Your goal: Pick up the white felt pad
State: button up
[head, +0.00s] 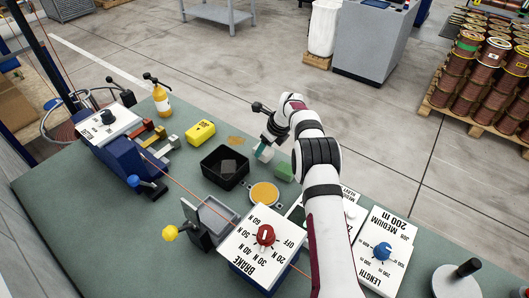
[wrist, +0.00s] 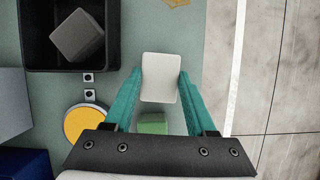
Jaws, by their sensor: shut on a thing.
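The white felt pad (wrist: 160,78) is a small pale rounded rectangle in the wrist view. It sits between the two teal fingers of my gripper (wrist: 161,84), which is shut on it, with a finger touching each side. In the head view my gripper (head: 264,152) is over the right part of the bench, right of the black tray, and the pad shows only as a small pale patch there. I cannot tell how far the pad is above the bench.
A black tray (head: 207,176) holding a grey block (wrist: 77,36) is left of my gripper. A green block (head: 284,172) and a yellow disc (head: 264,194) are close by. The brake box (head: 248,262) and length box (head: 371,270) stand nearer. The bench edge is just beyond my gripper.

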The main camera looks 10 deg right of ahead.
notch_tip(320, 180, up, 2)
jog(key=shift+r, duration=0.1)
jog(key=s+d+r, duration=0.6)
jog(key=d, duration=0.4)
jog(key=shift+r, duration=0.25)
jog(key=o, duration=0.7)
jog(key=c, duration=0.5)
jog(key=s+a+f+n+g+y, duration=0.2)
jog(key=s+a+n+g, duration=0.1)
jog(key=s+a+n, duration=0.75)
jog(key=shift+c, duration=0.2)
jog(key=shift+m, duration=0.75)
jog(key=shift+w+a+f, duration=0.2)
jog(key=shift+w+f, duration=0.2)
jog(key=shift+f, duration=0.6)
jog(key=shift+w+a+f, duration=0.2)
jog(key=shift+w+f, duration=0.2)
jog(key=shift+f, duration=0.6)
jog(key=shift+w+a+f, duration=0.2)
jog(key=shift+w+f, duration=0.2)
jog(key=shift+f, duration=0.6)
